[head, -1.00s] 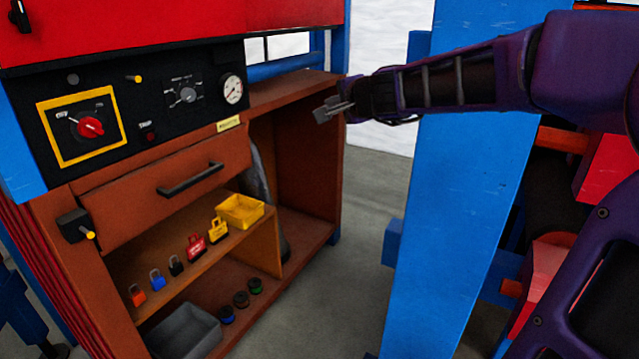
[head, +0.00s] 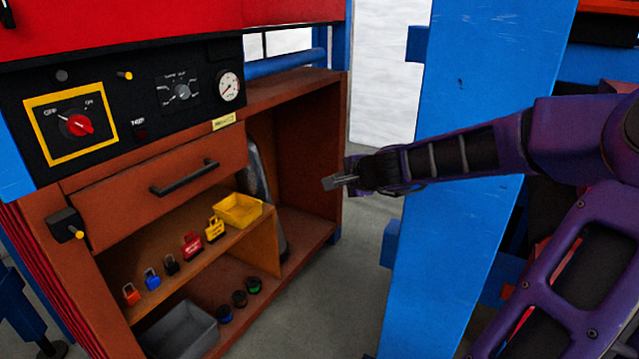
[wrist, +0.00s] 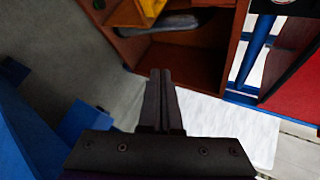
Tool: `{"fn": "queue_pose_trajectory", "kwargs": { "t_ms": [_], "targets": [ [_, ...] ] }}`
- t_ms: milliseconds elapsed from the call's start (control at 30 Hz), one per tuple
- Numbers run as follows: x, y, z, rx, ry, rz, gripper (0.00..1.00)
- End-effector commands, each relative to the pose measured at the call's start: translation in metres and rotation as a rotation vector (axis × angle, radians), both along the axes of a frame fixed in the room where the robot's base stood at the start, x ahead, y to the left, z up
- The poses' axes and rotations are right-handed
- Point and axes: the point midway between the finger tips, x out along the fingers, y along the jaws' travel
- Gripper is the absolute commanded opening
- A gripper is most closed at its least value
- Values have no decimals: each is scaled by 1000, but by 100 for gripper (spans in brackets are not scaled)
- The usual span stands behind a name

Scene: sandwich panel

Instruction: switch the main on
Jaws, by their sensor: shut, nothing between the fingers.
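The main switch is a red rotary knob (head: 78,125) on a yellow-framed plate (head: 110,143) at the left of the black panel (head: 150,112). OFF and ON marks stand above the knob, and its pointer lies toward the OFF side. My gripper (head: 331,183) is shut and empty, in front of the right part of the wooden cabinet, well right of and below the switch. In the wrist view my gripper (wrist: 161,72) shows its two fingers together, with the cabinet's open bay beyond. The switch does not show in the wrist view.
A small selector knob (head: 181,92) and a gauge (head: 229,86) share the panel. A drawer handle (head: 184,178) juts out below. The shelf holds several padlocks and a yellow bin (head: 238,210). A blue post (head: 470,150) stands behind my arm.

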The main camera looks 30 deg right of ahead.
Motion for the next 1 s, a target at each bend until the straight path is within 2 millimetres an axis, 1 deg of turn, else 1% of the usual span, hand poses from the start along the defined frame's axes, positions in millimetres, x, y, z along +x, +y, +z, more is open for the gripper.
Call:
{"fn": "queue_pose_trajectory", "kwargs": {
  "t_ms": [100,200,767,867,967,1000],
  "targets": [
    [-7,1,-6,15,4,8,0],
    [-9,2,-8,18,4,12,0],
    [-8,2,-7,17,3,14,0],
    [-2,-1,7,1,-18,18,0],
    [15,-5,45,-38,-73,31,0],
    [24,-7,68,-62,-105,41,0]
  ]
}}
